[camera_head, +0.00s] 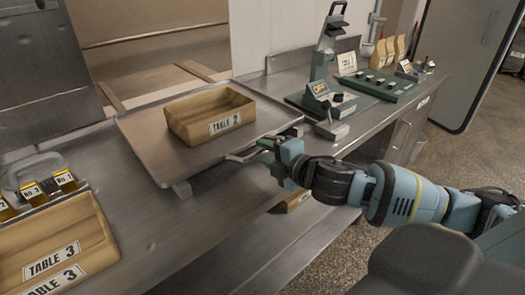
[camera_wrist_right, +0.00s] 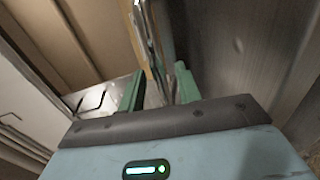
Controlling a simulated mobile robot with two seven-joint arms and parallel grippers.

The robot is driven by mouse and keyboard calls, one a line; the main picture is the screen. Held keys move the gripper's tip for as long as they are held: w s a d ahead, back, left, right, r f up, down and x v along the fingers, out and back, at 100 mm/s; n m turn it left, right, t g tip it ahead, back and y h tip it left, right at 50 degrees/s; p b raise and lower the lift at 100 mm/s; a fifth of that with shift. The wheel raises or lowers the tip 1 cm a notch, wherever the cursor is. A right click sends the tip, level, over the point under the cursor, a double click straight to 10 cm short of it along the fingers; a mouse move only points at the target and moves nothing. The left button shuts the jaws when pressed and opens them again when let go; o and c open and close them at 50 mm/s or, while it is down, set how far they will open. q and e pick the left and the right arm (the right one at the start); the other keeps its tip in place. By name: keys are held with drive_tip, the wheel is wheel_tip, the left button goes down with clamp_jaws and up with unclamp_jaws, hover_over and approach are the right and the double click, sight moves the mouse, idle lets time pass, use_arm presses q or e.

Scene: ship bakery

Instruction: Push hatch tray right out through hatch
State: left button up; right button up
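The metal hatch tray (camera_head: 150,155) lies on the steel counter at the hatch opening, its far edge close to the sill. A tan basket labelled TABLE 2 (camera_head: 210,115) stands on it. A bar handle (camera_head: 239,157) sticks out from the tray's near right side. My right gripper (camera_head: 267,150) is at this handle's right end. In the right wrist view its green fingers (camera_wrist_right: 160,88) stand apart with a metal bar between them; contact with the bar is not clear. My left gripper is out of view.
The hatch opening (camera_head: 160,55) is behind the tray, with a dark panel (camera_head: 45,70) on its left. Tan TABLE 3 baskets (camera_head: 60,240) and numbered tags (camera_head: 33,193) are at the left. A green press-like device (camera_head: 320,85) stands right of the tray.

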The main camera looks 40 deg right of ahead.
drive_tip(key=shift+x, duration=0.85)
clamp_jaws()
